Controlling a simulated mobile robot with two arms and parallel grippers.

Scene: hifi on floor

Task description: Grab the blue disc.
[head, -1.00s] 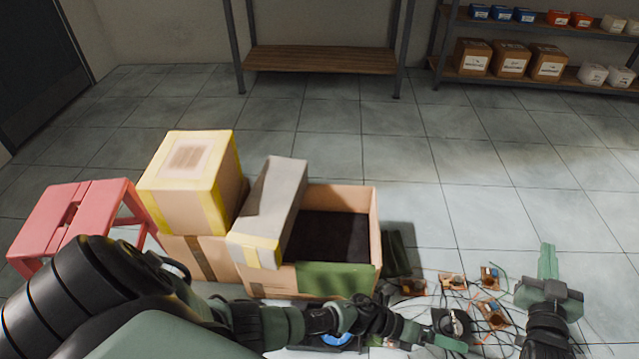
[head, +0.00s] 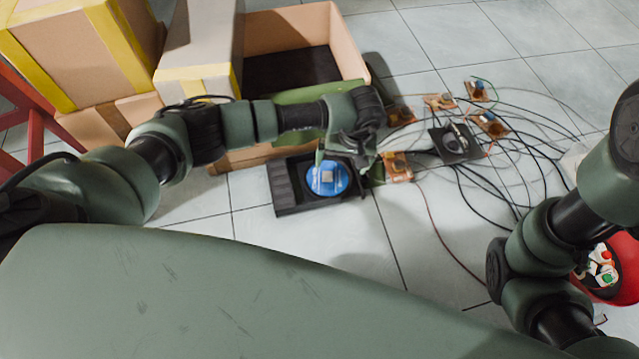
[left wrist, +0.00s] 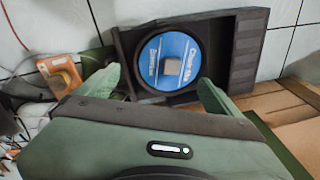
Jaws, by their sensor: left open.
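The blue disc (head: 327,177) has a pale square hub and lies in a black hifi unit (head: 289,196) on the tiled floor. In the left wrist view the disc (left wrist: 168,62) sits face up in a round recess of the unit (left wrist: 246,50).
An open cardboard box (head: 349,42) stands just behind the unit, with closed boxes (head: 84,45) to its left. Circuit boards and loose cables (head: 490,125) spread to the right. A red container (head: 604,270) with small parts is at the right edge. Floor in front of the unit is clear.

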